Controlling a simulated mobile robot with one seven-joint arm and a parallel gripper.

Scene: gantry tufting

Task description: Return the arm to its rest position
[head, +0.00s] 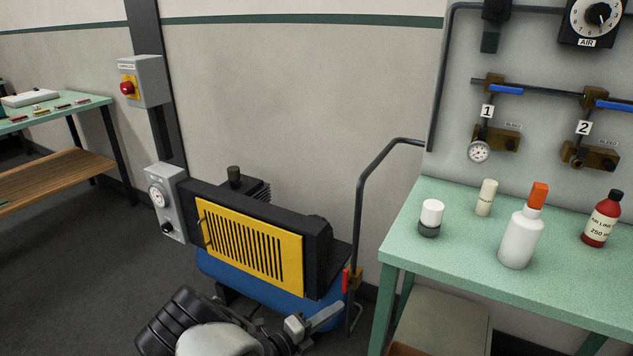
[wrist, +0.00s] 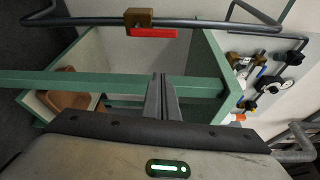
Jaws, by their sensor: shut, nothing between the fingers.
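My gripper (head: 338,309) is at the bottom middle of the head view, low in front of the compressor (head: 250,245) and left of the green bench (head: 480,245). It also shows in the wrist view (wrist: 160,78), where its two fingers are together with nothing between them. Part of my arm shows at the bottom edge of the head view; the rest is out of frame. A valve with a red handle (head: 346,280) on a grey pipe is close to the fingertips in the head view. In the wrist view the red handle (wrist: 153,33) lies beyond the fingers, apart from them.
The bench carries a white bottle with an orange cap (head: 520,235), a red bottle (head: 601,222), a cream cylinder (head: 486,198) and a white-and-grey jar (head: 431,218). A panel (head: 545,65) with blue-handled valves stands behind. Dark floor (head: 90,260) is open at left.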

